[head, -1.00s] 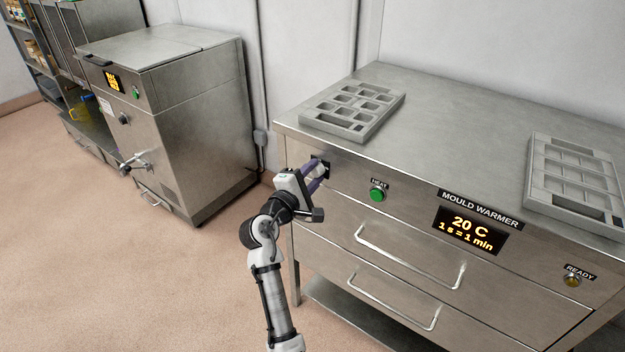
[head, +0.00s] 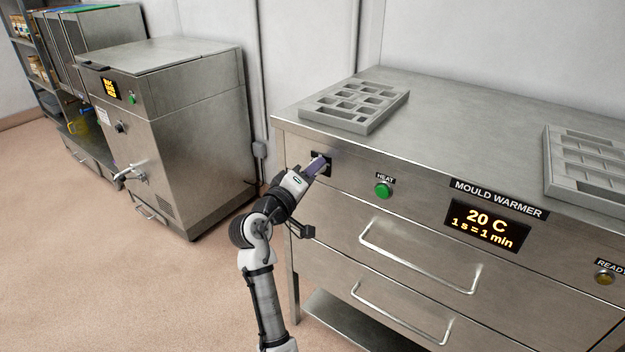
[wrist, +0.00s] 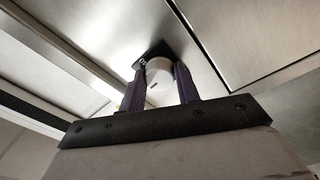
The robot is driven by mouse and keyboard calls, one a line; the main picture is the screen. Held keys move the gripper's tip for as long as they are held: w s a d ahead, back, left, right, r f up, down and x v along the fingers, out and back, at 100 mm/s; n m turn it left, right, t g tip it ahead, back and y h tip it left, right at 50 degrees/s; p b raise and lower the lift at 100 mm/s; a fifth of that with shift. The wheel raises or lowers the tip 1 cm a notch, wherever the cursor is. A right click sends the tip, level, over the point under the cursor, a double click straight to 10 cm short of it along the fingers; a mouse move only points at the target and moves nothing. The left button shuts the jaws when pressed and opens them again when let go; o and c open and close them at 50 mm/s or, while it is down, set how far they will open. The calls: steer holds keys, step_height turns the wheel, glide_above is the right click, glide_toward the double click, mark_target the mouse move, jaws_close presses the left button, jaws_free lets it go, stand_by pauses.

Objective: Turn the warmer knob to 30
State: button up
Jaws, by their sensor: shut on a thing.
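The mould warmer (head: 335,185) is a steel cabinet at the right of the head view. Its display (head: 485,226) reads 20 C and "1 s = 1 min". My gripper (head: 320,163) reaches the left end of the front panel, at the knob's black plate. In the wrist view the round pale knob (wrist: 159,76) has a short dark mark on its face and sits between the two purple fingers of my gripper (wrist: 160,88). The gripper is shut on the knob. The plate's scale (wrist: 143,63) is mostly hidden and too small to read. In the head view the fingers hide the knob.
A green HEAT button (head: 383,190) sits right of the knob, and a READY lamp (head: 604,278) at the far right. Two drawer handles (head: 420,258) stick out below. Moulds (head: 355,106) lie on top. Another steel machine (head: 180,120) stands at the left, with open floor between.

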steer(key=shift+m+b, duration=0.35)
steer(key=shift+m, duration=0.25)
steer(key=o, duration=1)
steer(key=shift+s+a, duration=0.1)
steer(key=v, duration=1.3)
steer(key=shift+s+a, duration=0.15)
steer(key=shift+s, duration=0.1)
